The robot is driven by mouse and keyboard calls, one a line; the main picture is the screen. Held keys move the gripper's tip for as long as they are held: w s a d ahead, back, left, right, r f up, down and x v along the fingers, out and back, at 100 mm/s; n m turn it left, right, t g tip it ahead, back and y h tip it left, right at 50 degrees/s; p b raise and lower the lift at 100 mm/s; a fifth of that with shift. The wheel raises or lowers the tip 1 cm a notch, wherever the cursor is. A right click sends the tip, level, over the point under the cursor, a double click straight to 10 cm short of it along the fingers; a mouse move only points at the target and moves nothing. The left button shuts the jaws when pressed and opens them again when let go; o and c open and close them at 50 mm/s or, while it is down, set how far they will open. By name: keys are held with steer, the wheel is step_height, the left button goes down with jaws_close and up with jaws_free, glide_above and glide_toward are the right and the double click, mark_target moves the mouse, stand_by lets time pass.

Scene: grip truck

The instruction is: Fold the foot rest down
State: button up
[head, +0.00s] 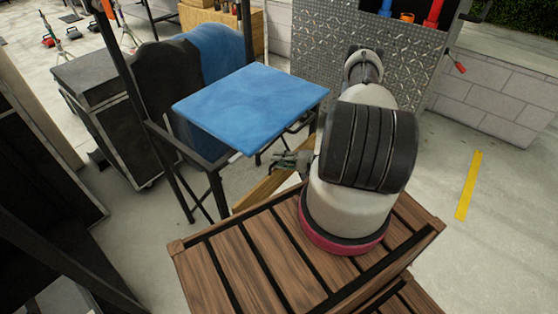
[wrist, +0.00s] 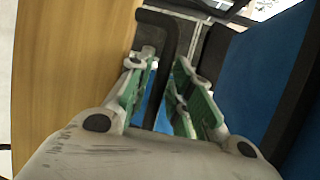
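A dark bent bar (wrist: 168,60), possibly part of the foot rest, passes between the fingers of my gripper (wrist: 166,62) in the wrist view. Gaps show beside the bar, so the gripper looks open around it; contact cannot be told. In the head view my gripper (head: 292,160) is low, just right of and below a blue square panel (head: 250,105) on a dark frame (head: 213,180). The foot rest is not clearly visible as a whole there.
A wooden board (wrist: 70,70) lies close left of my gripper, and a blue surface (wrist: 255,75) is at its right. A dark case (head: 110,100) stands left of the frame. A diamond-plate panel (head: 330,40) stands behind.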

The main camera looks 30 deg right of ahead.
steer(key=shift+w+a, duration=0.1)
steer(key=shift+a, duration=0.05)
jaws_close()
